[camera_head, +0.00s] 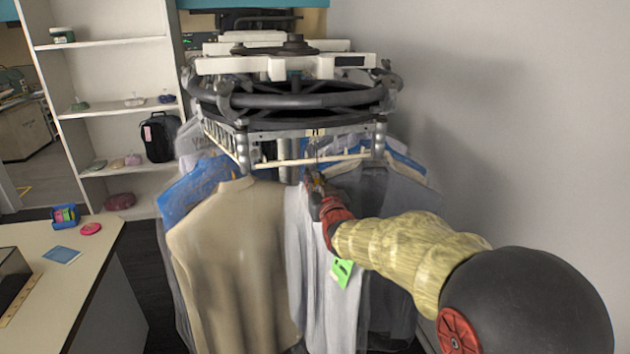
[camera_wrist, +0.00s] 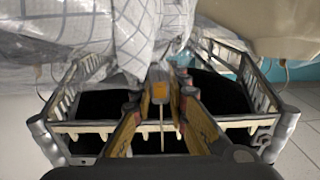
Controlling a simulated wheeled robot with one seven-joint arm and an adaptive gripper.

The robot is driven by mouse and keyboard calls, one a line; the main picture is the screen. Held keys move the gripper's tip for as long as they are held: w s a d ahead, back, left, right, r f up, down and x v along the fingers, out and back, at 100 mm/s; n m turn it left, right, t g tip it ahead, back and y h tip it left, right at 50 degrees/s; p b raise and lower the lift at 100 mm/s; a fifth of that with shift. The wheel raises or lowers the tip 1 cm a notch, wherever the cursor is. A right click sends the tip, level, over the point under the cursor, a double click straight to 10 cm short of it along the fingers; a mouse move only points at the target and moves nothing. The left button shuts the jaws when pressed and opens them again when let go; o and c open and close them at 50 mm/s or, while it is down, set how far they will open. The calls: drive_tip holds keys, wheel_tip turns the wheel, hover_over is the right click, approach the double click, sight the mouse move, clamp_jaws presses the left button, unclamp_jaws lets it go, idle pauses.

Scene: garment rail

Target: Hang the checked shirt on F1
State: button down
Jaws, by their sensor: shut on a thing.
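The checked shirt (camera_wrist: 110,40) is white with thin grey grid lines and fills the upper left and middle of the wrist view. In the head view it seems to be the pale shirt (camera_head: 312,265) hanging below my gripper (camera_head: 318,186), though its checks are too faint there to tell. My gripper (camera_wrist: 160,90) is shut at the top of this shirt, on what looks like its hanger. The gripper is just below the front bar of the rail (camera_head: 300,162). Whether the hook rests on the bar is hidden. No F1 label is readable.
A beige shirt (camera_head: 235,255) hangs close on the left, and dark garments (camera_head: 385,265) hang on the right. Blue garments (camera_head: 195,185) are behind. A green tag (camera_head: 342,272) shows beside the pale shirt. A table (camera_head: 65,270) and shelves (camera_head: 110,110) stand left; a wall is right.

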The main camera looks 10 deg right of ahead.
drive_tip(key=shift+f+b, duration=1.25)
drive_tip(key=shift+b, duration=0.2)
drive_tip(key=c, duration=1.7)
unclamp_jaws()
drive_tip(key=shift+o, duration=0.2)
drive_tip(key=shift+f, duration=0.15)
drive_tip(key=shift+s, duration=0.1)
drive_tip(key=s, duration=1.2)
drive_tip(key=shift+o, duration=1)
drive_tip(key=shift+w, duration=0.1)
